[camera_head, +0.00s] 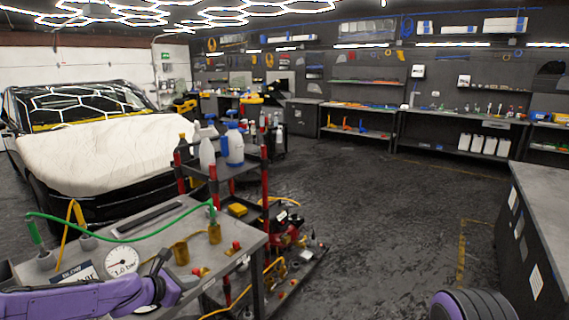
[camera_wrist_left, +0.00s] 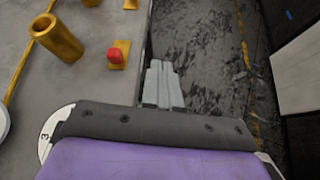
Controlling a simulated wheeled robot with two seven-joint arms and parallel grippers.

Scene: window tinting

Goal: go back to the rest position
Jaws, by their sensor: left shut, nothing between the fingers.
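My left gripper (camera_wrist_left: 161,82) is shut and empty; its pale fingers lie together in the left wrist view, over the right edge of the grey workbench (camera_wrist_left: 105,85). In the head view, my purple left arm comes in from the lower left and crosses low over the front of the bench (camera_head: 225,240), with the gripper (camera_head: 200,284) by the bench's front right. My right gripper is not in view; only a purple and dark arm part shows at the lower right.
The bench bears a pressure gauge (camera_head: 122,258), brass cups (camera_head: 181,253), red knobs (camera_head: 236,245) and a green hose (camera_head: 120,229). A cart with bottles (camera_head: 234,147) stands behind it. A covered car (camera_head: 95,155) is at left, a grey counter (camera_head: 545,195) at right. Dark floor (camera_head: 380,220) between is clear.

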